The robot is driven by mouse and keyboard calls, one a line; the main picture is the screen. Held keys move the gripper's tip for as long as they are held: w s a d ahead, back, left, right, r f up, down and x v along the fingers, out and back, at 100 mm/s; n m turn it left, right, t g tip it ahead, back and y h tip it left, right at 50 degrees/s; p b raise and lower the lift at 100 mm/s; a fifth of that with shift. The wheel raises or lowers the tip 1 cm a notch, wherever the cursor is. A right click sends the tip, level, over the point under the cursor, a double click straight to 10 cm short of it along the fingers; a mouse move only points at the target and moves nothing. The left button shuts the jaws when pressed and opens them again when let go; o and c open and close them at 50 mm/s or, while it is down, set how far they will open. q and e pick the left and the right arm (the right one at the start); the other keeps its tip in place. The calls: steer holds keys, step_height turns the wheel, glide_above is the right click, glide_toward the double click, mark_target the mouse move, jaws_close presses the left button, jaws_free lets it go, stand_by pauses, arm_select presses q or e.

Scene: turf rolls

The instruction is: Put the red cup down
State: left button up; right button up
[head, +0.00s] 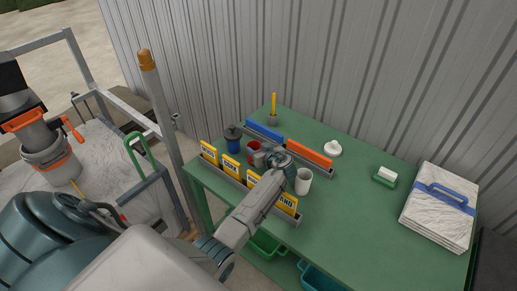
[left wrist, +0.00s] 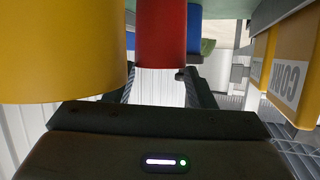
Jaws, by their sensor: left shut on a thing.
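The red cup (head: 253,146) is near the left end of the green table (head: 350,205). My left gripper (head: 262,157) is shut on it. In the left wrist view the red cup (left wrist: 161,35) shows at the top middle between the fingers. The gripper hides part of the cup in the head view. I cannot tell whether its base touches the table. My right gripper is not in view.
A dark blue cup (head: 234,144) stands left of the red one, a white cup (head: 303,181) right. Yellow cards (head: 230,166) stand in a front rack; blue (head: 264,130) and orange (head: 309,154) blocks lie behind. A large yellow thing (left wrist: 65,50) is close in the wrist view.

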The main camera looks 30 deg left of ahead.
arm_select(q)
steer(key=o, duration=1.4)
steer(key=shift+a+f, duration=0.15)
steer(key=shift+c, duration=0.2)
steer(key=shift+r, duration=0.25)
steer(key=shift+s+d+f, duration=0.1)
steer(key=shift+d+f, duration=0.05)
steer(key=shift+d, duration=0.2)
steer(key=b+v, duration=0.3)
steer(key=v, duration=0.4)
steer(key=shift+a, duration=0.1)
